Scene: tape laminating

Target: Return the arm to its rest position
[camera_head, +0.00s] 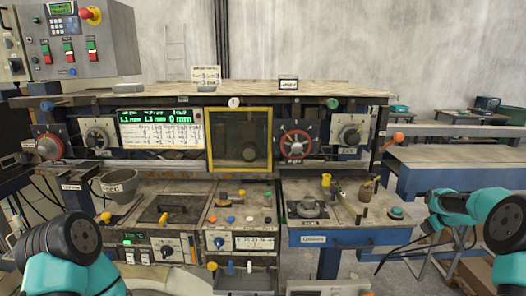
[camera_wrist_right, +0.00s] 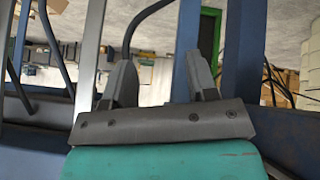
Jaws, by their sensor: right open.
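My right arm (camera_head: 470,207), teal with dark joints, is at the right edge of the head view, in front of a blue bench. My right gripper (camera_wrist_right: 160,82) shows in the right wrist view with its two grey fingers apart and nothing between them. Blue bars and a dark cable stand behind the fingers. My left arm (camera_head: 70,255) shows only as a dark joint and teal link at the lower left of the head view. Its gripper is outside the picture.
A grey bucket (camera_head: 119,186) stands at left. A blue-fronted table (camera_head: 350,238) carries small tools. A blue bench (camera_head: 450,170) is at right.

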